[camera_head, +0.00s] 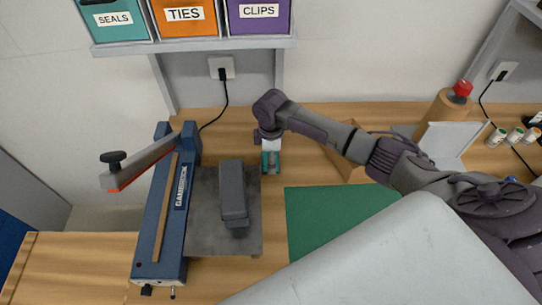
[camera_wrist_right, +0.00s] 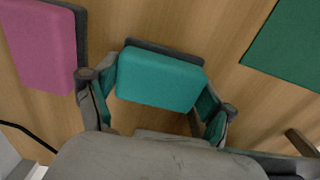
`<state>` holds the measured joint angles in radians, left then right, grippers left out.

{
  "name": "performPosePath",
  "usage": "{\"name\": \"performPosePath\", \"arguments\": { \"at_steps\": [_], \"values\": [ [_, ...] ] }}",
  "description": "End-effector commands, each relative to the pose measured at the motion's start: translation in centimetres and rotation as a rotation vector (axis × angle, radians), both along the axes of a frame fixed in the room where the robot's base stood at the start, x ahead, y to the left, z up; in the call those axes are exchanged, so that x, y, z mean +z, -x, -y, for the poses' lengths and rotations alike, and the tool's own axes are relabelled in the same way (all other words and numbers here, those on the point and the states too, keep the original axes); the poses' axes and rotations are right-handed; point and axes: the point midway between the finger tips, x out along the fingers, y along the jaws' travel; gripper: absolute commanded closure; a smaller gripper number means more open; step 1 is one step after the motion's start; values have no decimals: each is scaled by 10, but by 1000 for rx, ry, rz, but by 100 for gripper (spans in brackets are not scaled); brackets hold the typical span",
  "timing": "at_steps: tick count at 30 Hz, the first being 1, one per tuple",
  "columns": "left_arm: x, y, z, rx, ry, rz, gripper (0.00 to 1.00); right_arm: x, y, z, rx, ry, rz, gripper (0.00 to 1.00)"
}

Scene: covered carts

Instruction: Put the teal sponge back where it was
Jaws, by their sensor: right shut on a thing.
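The teal sponge (camera_wrist_right: 160,80) is a block with a dark grey layer along its far edge. My right gripper (camera_wrist_right: 158,100) is shut on it, one finger at each side, in the right wrist view. In the head view, my right gripper (camera_head: 270,168) points down over the wooden bench, right of the grey plate, with a little teal showing at its tips. I cannot tell whether the sponge touches the bench. A pink sponge (camera_wrist_right: 44,45) with a grey layer lies beside it, apart, in the wrist view; my right arm seems to hide it in the head view. My left gripper is not seen.
A blue sealer (camera_head: 165,215) with a raised arm stands left, and a dark grey block (camera_head: 233,195) stands on its grey plate (camera_head: 205,240). A green mat (camera_head: 335,210) lies to the right. Labelled bins (camera_head: 185,17) sit on a shelf above. A black cable (camera_head: 223,100) hangs behind.

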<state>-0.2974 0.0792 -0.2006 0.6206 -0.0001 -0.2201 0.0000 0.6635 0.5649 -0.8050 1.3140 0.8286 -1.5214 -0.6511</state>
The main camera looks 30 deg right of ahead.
Motion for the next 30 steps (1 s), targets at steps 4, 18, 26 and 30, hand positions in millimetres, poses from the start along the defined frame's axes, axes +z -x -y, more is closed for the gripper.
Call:
{"name": "performPosePath", "arguments": {
  "at_steps": [4, 18, 26, 30],
  "values": [
    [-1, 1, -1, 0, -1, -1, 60, -2, 0, 0, -1, 0, 0, 50],
    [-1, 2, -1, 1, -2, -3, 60, -2, 0, 0, -1, 0, 0, 0],
    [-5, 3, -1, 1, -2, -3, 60, 26, -1, 0, 1, -1, 5, 0],
    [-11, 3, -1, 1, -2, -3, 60, 57, -2, 0, 1, -1, 5, 0]
  ]
}}
